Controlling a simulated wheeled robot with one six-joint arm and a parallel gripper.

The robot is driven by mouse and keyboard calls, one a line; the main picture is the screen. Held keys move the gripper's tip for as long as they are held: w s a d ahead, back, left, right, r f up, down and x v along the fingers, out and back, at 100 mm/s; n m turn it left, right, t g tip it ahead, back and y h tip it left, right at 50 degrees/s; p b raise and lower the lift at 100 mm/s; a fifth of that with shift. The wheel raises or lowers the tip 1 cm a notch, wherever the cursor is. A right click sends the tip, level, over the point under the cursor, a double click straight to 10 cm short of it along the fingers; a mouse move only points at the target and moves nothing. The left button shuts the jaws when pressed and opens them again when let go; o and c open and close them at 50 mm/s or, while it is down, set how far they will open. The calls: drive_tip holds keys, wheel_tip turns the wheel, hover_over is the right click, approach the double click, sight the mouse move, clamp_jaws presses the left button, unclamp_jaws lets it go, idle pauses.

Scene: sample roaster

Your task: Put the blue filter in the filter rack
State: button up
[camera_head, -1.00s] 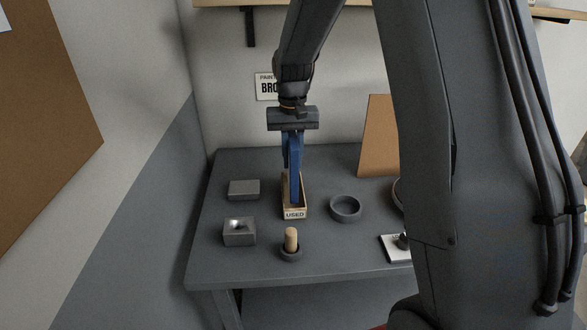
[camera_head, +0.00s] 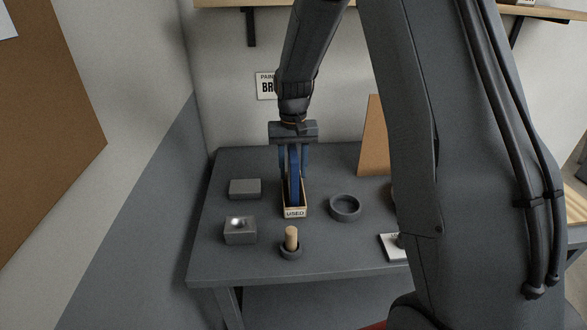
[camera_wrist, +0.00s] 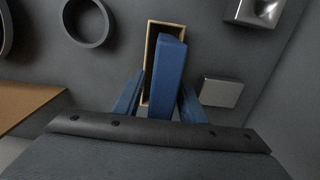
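The blue filter (camera_head: 294,180) is a tall, narrow slab standing in a slim wooden box labelled "USED" (camera_head: 295,212). It also shows in the wrist view (camera_wrist: 168,75), inside the box (camera_wrist: 151,45). My gripper (camera_head: 294,166) is above the box, pointing down. Its two blue fingers are on either side of the filter, spread wider than the slab, with a gap beside it. In the wrist view my gripper (camera_wrist: 160,82) also straddles the filter. The filter's lower end is hidden in the box. I cannot make out a separate filter rack.
On the grey table (camera_head: 255,267) are a dark round dish (camera_head: 345,208), a flat grey block (camera_head: 245,189), a grey block with a shiny hollow (camera_head: 240,231) and a small holder with a wooden peg (camera_head: 291,239). A brown board (camera_head: 372,145) stands behind. My arm hides the right side.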

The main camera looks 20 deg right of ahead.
wheel_tip(320, 180, up, 12)
drive_tip(key=b, duration=0.3)
drive_tip(key=shift+r+b, duration=0.15)
drive_tip(key=shift+b, duration=0.15)
